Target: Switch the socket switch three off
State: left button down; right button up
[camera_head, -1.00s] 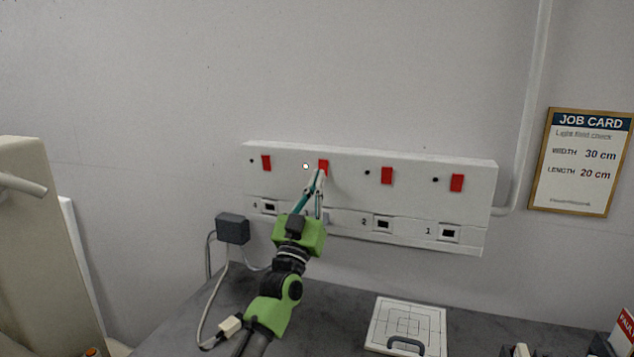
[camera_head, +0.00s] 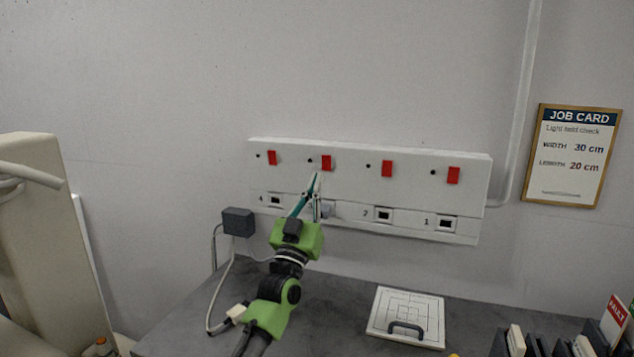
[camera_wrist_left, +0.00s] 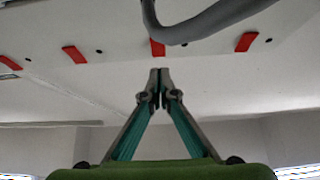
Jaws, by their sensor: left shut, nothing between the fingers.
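The white socket panel (camera_head: 450,205) on the wall bears a row of red switches. Switch three (camera_head: 326,163) is the second from the left, above the socket partly hidden by my gripper. The small lamp (camera_head: 310,160) beside it is dark. My left gripper (camera_head: 316,178) is shut and empty, its tips just below switch three and apart from it. In the left wrist view, the shut fingertips (camera_wrist_left: 159,75) point toward switch three (camera_wrist_left: 157,47), which a grey cable partly covers. My right gripper is not in view.
A dark plug block (camera_head: 238,222) with cables sits left of the panel. A white gridded plate (camera_head: 385,303) with a handle lies on the grey worktop (camera_head: 335,300). A job card (camera_head: 572,155) hangs at right. A beige machine (camera_head: 45,220) stands at left.

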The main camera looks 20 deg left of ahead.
pick_arm(q)
jog(key=s+f+b, duration=0.1)
jog(key=s+f, duration=0.3)
jog(key=f, duration=0.4)
jog(key=shift+s, duration=0.35)
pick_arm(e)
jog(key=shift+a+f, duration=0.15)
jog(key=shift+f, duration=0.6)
pick_arm(q)
jog(key=shift+a+r, duration=0.1)
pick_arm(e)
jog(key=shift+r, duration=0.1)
